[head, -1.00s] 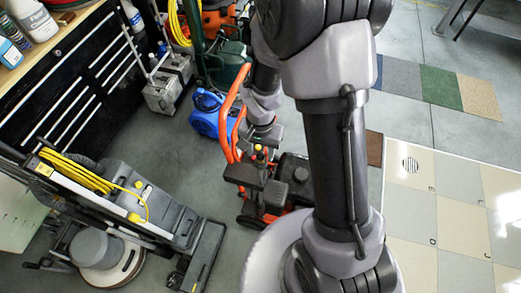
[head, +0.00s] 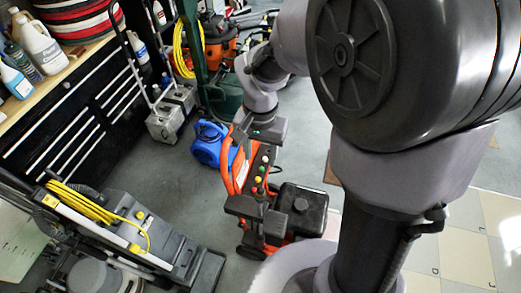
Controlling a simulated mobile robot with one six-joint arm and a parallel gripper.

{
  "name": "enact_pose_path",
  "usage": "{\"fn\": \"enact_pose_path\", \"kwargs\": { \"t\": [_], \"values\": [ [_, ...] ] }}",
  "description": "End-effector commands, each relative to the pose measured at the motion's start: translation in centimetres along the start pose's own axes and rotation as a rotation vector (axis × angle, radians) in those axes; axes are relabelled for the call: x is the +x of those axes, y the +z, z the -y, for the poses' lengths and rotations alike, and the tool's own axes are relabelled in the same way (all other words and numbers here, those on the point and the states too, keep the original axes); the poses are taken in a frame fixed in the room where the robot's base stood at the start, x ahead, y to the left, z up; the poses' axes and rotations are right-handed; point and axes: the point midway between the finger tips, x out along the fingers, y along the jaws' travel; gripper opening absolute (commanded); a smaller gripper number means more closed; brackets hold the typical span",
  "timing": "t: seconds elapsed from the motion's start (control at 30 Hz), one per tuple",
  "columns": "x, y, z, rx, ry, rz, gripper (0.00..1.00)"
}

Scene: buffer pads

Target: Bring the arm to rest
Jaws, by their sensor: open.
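My gripper (head: 263,132) shows small at the upper middle of the head view, open, with nothing seen between its jaws. It is in front of the orange machine (head: 243,172) in the picture, and I cannot tell how far apart they are. My arm (head: 365,245) rises from the bottom centre. Its large dark joint fills the upper right, and the far links bend back left to the gripper.
A blue blower (head: 207,150) stands left of the orange machine. A grey floor machine (head: 150,215) with a yellow cord is at lower left. A black drawer cabinet (head: 75,125) bears bottles and a round red-and-black stack (head: 80,25). Pale floor tiles (head: 470,250) lie at right.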

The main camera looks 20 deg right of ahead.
Motion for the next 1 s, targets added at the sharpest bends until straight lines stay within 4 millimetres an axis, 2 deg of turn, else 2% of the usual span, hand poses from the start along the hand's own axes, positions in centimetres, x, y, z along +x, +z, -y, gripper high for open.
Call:
{"fn": "enact_pose_path", "kwargs": {
  "t": [0.43,0.53,0.63,0.8,0.9,1.0],
  "values": [
    [0.0,0.0,0.0,-0.001,-0.001,-0.001,0.47],
    [0.6,0.6,-0.1,-0.014,-0.034,-0.028,0.47],
    [2.3,3.0,-1.0,-0.058,-0.127,-0.104,0.47],
    [5.9,8.7,-3.1,-0.163,-0.298,-0.258,0.47],
    [7.5,11.0,-3.9,-0.212,-0.363,-0.326,0.47],
    [7.9,12.2,-4.3,-0.237,-0.396,-0.363,0.47]
  ]
}}
